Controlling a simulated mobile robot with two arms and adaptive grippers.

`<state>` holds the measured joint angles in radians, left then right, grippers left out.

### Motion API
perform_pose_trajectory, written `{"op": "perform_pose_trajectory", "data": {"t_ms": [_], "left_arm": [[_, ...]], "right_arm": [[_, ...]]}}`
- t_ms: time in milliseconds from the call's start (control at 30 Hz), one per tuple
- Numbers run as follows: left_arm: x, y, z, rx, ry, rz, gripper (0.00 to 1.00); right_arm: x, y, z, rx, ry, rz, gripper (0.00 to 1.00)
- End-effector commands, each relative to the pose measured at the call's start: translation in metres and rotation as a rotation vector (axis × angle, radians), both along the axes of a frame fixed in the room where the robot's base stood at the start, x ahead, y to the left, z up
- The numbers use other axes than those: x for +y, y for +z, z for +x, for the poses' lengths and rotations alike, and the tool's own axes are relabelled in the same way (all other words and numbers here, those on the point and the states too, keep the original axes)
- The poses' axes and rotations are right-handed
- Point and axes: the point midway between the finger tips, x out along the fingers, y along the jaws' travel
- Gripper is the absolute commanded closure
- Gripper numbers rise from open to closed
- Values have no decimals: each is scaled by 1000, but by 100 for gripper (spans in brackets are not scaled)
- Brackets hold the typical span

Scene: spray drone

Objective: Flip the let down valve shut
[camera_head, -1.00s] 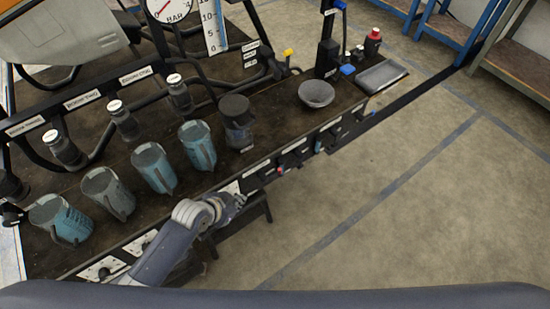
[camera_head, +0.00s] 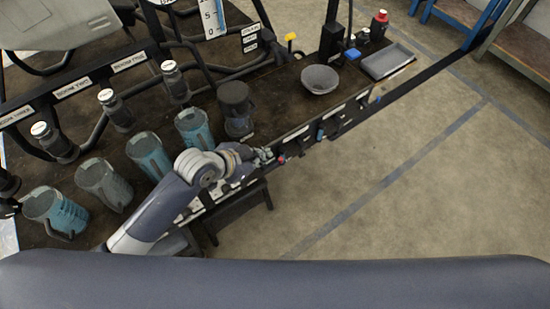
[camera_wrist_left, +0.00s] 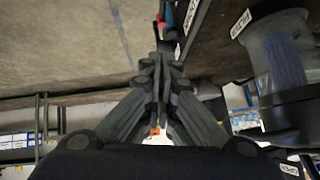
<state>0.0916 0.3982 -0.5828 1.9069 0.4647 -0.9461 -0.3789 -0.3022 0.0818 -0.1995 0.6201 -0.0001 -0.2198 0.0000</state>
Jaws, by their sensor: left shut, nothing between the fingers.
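Several small valves or handles with white labels line the front panel of the bench. A red one (camera_head: 282,159) is just beyond my left fingertips, and a blue one (camera_head: 320,133) is farther right. I cannot read which label marks the let down valve. My left gripper (camera_head: 264,155) is shut and empty, close to the bench's front edge by the red handle; contact is unclear. My right gripper is out of view.
Blue jugs (camera_head: 149,154) and a dark lidded container (camera_head: 236,108) stand on the bench. A grey bowl (camera_head: 320,79), a tray (camera_head: 387,61) and a red-capped bottle (camera_head: 379,25) are farther right. A yellow handle (camera_head: 290,37) stands by the pipes. The floor in front is clear.

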Motion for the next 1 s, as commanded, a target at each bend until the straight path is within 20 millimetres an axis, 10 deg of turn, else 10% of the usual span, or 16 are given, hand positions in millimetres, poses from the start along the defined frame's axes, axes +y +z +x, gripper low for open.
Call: {"op": "perform_pose_trajectory", "data": {"t_ms": [500, 1000], "left_arm": [[-45, -63, 48, -1, 0, -1, 100], [-38, -99, 52, -1, 0, 0, 100]], "right_arm": [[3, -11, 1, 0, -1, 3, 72], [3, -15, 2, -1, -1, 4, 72]]}}
